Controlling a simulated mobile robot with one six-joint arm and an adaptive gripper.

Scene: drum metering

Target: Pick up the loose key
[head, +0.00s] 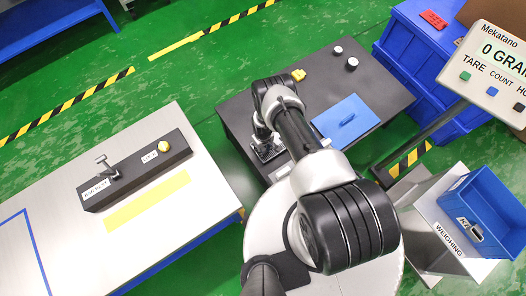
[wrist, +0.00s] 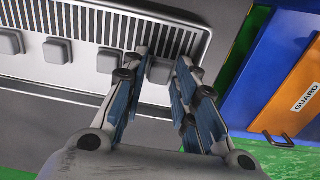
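A row of grey square keys lies along a pale panel with dark slots (wrist: 100,22) in the wrist view. One grey key (wrist: 160,71) is at the right end of the row, between my fingertips; it looks the likely loose key, though I cannot tell for sure. My gripper (wrist: 158,68) is open, with one finger on each side of this key and small gaps showing. In the head view my gripper (head: 264,145) is low over the dark table (head: 240,112), and the arm hides much of the panel there.
An orange guard (wrist: 290,90) and blue wall are at right in the wrist view.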

